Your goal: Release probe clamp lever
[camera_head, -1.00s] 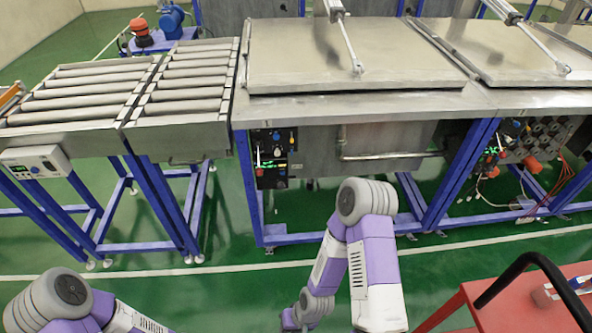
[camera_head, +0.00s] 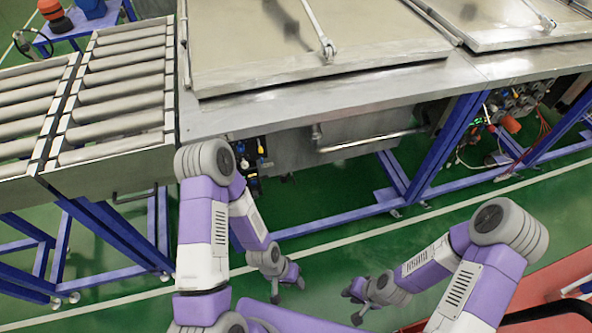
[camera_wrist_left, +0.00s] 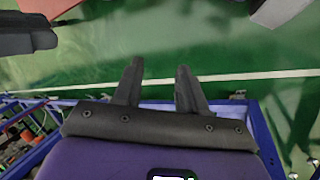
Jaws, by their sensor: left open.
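No probe clamp lever can be made out in either view. A small dark panel with coloured knobs (camera_head: 250,155) sits under the front edge of the steel table, partly hidden behind my left arm. My left gripper (camera_head: 287,292) is open and empty, low in front of the table, below and right of that panel. Its two dark fingers also show apart in the left wrist view (camera_wrist_left: 160,68), with only green floor between them. My right gripper (camera_head: 349,305) is right of the left one, with its fingers apart and nothing visible between them.
The steel table (camera_head: 370,97) carries a large closed lid (camera_head: 370,40) with a rod on it. A horizontal bar (camera_head: 370,142) runs under its edge. A roller conveyor (camera_head: 120,80) stands left. A second valve panel (camera_head: 505,115) is right. A red surface (camera_head: 545,290) lies lower right.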

